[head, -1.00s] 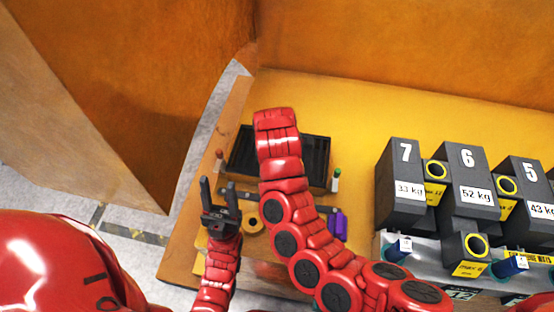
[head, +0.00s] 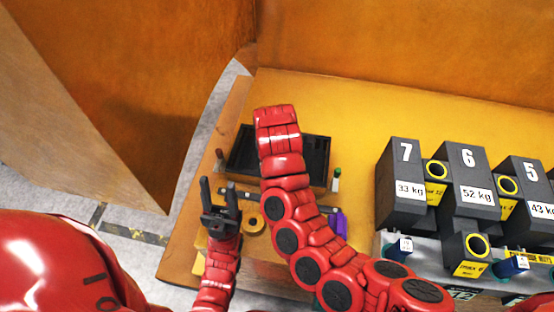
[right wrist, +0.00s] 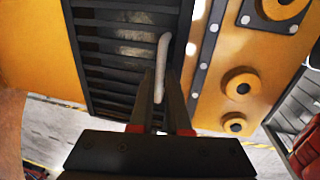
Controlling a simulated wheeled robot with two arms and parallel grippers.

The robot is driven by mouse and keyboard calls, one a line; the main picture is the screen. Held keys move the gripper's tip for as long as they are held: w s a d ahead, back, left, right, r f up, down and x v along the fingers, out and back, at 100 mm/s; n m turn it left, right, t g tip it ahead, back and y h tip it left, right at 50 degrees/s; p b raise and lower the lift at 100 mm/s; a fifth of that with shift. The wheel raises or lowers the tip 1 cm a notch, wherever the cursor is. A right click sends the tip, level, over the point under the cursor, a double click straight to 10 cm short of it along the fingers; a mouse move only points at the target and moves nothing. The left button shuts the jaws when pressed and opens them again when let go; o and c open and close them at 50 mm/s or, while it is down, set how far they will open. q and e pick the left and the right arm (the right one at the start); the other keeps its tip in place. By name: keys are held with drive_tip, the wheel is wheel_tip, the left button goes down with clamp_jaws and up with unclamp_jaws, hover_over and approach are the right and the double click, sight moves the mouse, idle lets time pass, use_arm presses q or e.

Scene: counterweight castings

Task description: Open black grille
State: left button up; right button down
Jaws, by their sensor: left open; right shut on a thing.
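The black grille (head: 243,150) lies on the yellow surface in the head view, partly hidden behind my right arm. In the right wrist view the grille (right wrist: 115,48) fills the upper left with dark parallel slats. A pale, slim handle (right wrist: 163,50) stands at its right edge. My right gripper (right wrist: 163,78) is shut on this handle, its two dark fingers on either side of it. The right gripper is hidden in the head view. My left gripper (head: 220,190) is open and empty, in front of the grille and apart from it.
Dark numbered weights (head: 403,178) stand in a row at the right. A yellow ring (head: 252,223) and a purple item (head: 338,222) lie near my right arm. A green-and-white item (head: 336,180) stands right of the grille. Round yellow knobs (right wrist: 242,84) protrude right of the handle.

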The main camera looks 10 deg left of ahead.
drive_tip(key=shift+w+d+r+g+b, duration=0.1)
drive_tip(key=shift+w+r+g+b, duration=0.3)
drive_tip(key=shift+w+r+b, duration=0.3)
drive_tip(key=shift+d+r+b, duration=0.15)
drive_tip(key=shift+r+b, duration=0.15)
drive_tip(key=shift+r, duration=0.1)
drive_tip(key=w+r+g+b, duration=0.1)
drive_tip(key=w+r+b, duration=0.1)
drive_tip(key=w+r, duration=0.3)
drive_tip(key=shift+r+g+b, duration=0.3)
drive_tip(key=shift+r+b, duration=0.1)
drive_tip(key=shift+r, duration=0.35)
drive_tip(key=shift+w, duration=0.15)
